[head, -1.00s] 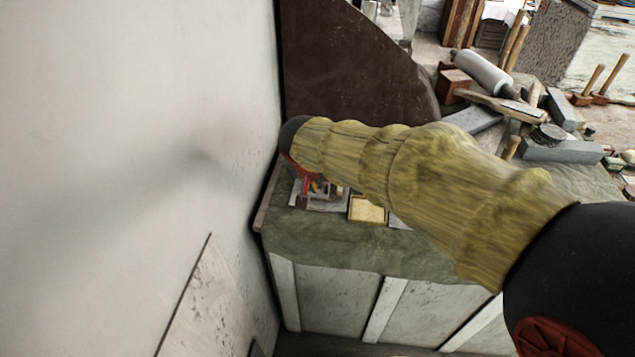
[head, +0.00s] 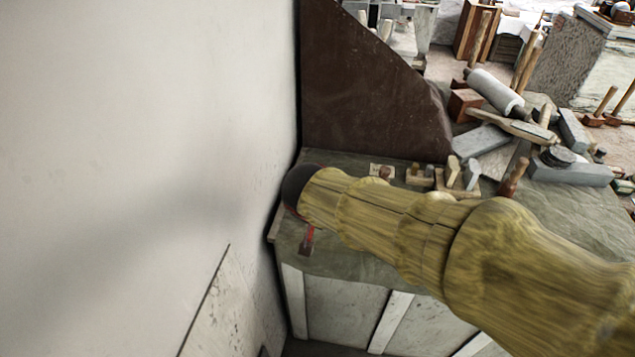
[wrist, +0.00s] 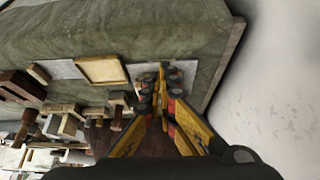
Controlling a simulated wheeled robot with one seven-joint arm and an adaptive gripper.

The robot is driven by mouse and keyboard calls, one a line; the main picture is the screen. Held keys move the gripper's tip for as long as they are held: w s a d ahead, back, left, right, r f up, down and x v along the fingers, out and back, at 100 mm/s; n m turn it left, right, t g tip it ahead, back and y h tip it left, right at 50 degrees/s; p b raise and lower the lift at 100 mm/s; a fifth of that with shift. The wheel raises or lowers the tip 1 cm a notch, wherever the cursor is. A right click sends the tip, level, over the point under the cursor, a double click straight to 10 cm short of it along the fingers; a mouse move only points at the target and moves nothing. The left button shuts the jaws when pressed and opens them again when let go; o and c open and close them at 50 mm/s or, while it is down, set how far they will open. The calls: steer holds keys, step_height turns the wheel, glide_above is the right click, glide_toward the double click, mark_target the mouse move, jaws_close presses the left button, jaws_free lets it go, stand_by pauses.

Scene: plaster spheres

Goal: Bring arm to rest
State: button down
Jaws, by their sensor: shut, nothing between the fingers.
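My arm, with wood-look yellow links, reaches across the head view from the lower right to a dark wrist joint near the wall. Part of my gripper (head: 306,241) shows below that joint as a small red and dark shape; its fingertips are hard to make out there. In the wrist view my gripper's yellow and black fingers (wrist: 163,84) are close together with nothing held. They are above the cloth-covered bench (wrist: 150,28), beside a shallow wooden tray (wrist: 102,70). I cannot tell the exact height above the bench.
A white wall (head: 150,150) stands close on the left. A dark brown panel (head: 365,100) rises behind the wrist. Wooden tools (head: 420,174), a grey roller (head: 495,92) and stone blocks (head: 570,172) crowd the bench. Bare cloth (wrist: 190,25) lies along one bench edge.

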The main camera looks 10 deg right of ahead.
steer(key=s+d+n+g+y, duration=0.1)
steer(key=s+n+g, duration=0.1)
steer(key=s+n, duration=0.55)
steer(key=s+d+r+m+t, duration=0.1)
steer(key=s+d+r, duration=0.2)
steer(key=s+r, duration=0.1)
steer(key=s+d+r+m+t+y, duration=0.1)
steer(key=s+d+r, duration=0.2)
steer(key=s, duration=0.3)
steer(key=shift+s+d+r+m, duration=0.35)
steer(key=shift+r, duration=0.15)
stand_by(1.1)
